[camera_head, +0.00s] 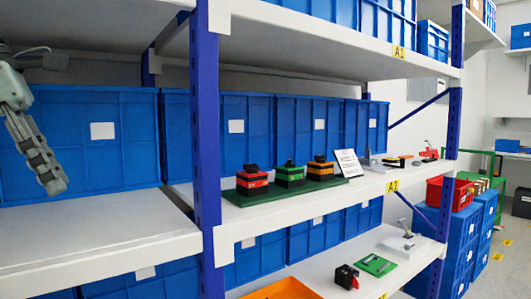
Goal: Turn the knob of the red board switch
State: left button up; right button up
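The red switch (252,182) is a small red box with a black knob (251,168) on top. It stands at the left end of a dark green board (262,196) on the middle shelf. A green switch (290,175) and an orange switch (321,169) stand to its right on the same board. My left gripper (54,184) hangs at the upper left, in front of the blue bins, well to the left of the red switch and apart from it. Its fingers overlap from this angle, so their opening cannot be told. My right gripper is out of view.
A blue shelf post (205,130) stands between my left gripper and the switches. Blue bins (110,140) line the back of the shelf. A white sign (347,162) stands right of the board. The shelf surface (90,228) below my gripper is clear.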

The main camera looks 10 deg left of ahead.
aim_at(252, 168)
jog(key=i+l, duration=0.25)
jog(key=i, duration=0.25)
jog(key=i+l, duration=0.2)
jog(key=i, duration=0.25)
